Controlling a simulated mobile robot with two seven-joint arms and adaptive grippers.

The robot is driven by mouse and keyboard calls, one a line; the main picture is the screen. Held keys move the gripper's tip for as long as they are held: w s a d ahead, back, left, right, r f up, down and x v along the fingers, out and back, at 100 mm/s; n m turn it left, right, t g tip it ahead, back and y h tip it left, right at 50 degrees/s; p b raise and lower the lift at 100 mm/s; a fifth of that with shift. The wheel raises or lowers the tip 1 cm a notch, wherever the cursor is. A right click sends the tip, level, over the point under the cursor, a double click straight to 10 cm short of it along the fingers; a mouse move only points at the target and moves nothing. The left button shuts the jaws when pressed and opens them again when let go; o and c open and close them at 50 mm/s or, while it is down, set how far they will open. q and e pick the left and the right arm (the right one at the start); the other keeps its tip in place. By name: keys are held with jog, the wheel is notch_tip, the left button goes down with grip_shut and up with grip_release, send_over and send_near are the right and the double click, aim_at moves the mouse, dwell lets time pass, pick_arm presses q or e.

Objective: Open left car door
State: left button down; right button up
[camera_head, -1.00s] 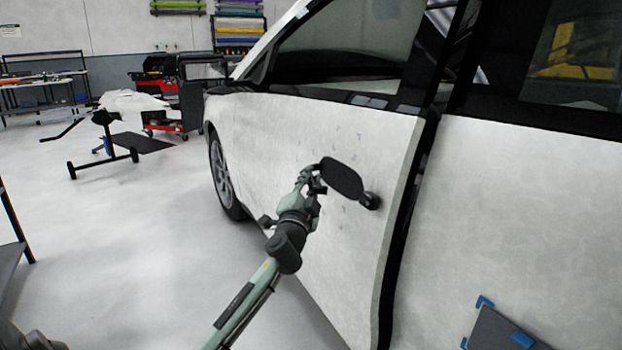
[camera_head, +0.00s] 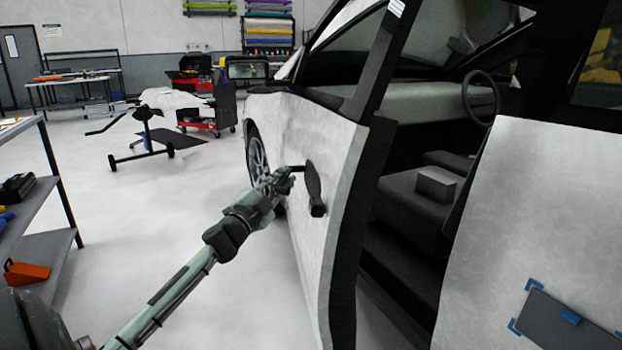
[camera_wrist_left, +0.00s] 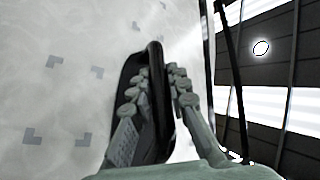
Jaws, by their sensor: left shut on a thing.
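The white front car door (camera_head: 315,145) stands well ajar in the head view, with a wide gap behind its rear edge that shows the dark seats and steering wheel. Its black handle (camera_head: 314,190) sticks out from the outer panel. My left gripper (camera_head: 290,178) is at the handle, shut on it. In the left wrist view, the fingers (camera_wrist_left: 160,88) lie on both sides of the black handle bar (camera_wrist_left: 156,70), beside the pale door panel (camera_wrist_left: 60,80). My right gripper is not in view.
The white rear door (camera_head: 530,220) is closed at the right, with a dark pad (camera_head: 565,325) on it. A shelf rack (camera_head: 40,210) stands at the left. A stand with white material (camera_head: 170,102) is farther back. Grey floor beside the car is clear.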

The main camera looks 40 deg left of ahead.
pick_arm(q)
jog(key=s+a+h, duration=0.1)
jog(key=s+a, duration=0.9)
jog(key=a, duration=0.2)
jog(key=shift+s+r+m, duration=0.15)
jog(key=shift+s+m, duration=0.1)
jog(key=shift+m, duration=0.05)
jog(key=c, duration=1.4)
grip_release()
jog(key=shift+w, duration=0.15)
jog(key=shift+c, duration=0.2)
jog(key=shift+s, duration=0.2)
jog(key=v, duration=1.2)
jog(key=shift+c, duration=0.3)
